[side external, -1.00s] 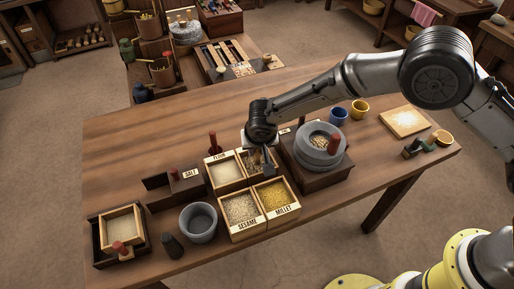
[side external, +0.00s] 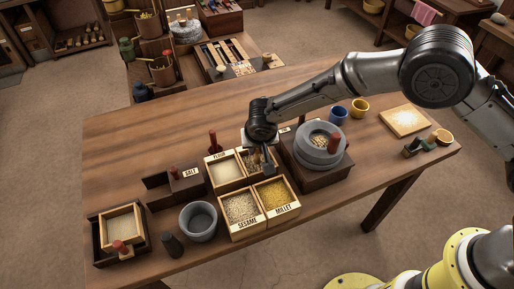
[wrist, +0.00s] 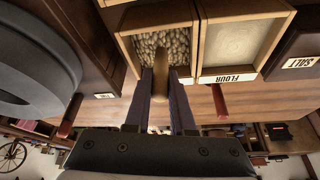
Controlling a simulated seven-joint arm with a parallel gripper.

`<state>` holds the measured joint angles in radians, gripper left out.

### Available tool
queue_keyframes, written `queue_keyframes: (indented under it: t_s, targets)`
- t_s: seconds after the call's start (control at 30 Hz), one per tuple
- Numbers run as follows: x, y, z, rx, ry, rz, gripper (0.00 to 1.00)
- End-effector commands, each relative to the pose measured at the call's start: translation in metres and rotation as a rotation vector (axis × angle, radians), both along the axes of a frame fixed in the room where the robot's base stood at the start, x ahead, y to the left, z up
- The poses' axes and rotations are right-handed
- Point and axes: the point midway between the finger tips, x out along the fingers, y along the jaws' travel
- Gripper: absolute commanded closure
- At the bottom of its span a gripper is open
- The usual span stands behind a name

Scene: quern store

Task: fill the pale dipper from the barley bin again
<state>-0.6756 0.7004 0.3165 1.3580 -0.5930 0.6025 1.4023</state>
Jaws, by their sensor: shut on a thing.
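The barley bin, a wooden box of pale grain, is the back right one of the grouped bins in the side view (side external: 246,157), partly hidden by my gripper. In the wrist view the bin (wrist: 126,42) opens just beyond my fingertips, its grain in full view. My gripper (wrist: 161,82) is shut on a tan, rod-like piece (wrist: 162,58), seemingly the dipper's handle, which reaches over the bin's grain. The dipper's bowl cannot be made out, nor whether it holds grain. In the side view my gripper (side external: 268,165) points down at the bin.
The flour bin (side external: 225,172) adjoins on the left, with sesame (side external: 240,207) and millet (side external: 276,195) bins in front. The stone quern (side external: 319,156) stands close on the right. A grey bowl (side external: 198,221) and salt box (side external: 174,184) lie left. The table's back left is clear.

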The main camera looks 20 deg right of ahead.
Motion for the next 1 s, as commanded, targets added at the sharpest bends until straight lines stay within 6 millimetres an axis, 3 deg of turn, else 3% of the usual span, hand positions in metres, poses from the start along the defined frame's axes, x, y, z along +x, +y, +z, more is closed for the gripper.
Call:
queue_keyframes:
  t_s: [1.0]
  targets:
    - [0.000,0.000,0.059,0.001,-0.001,-0.001,1.00]
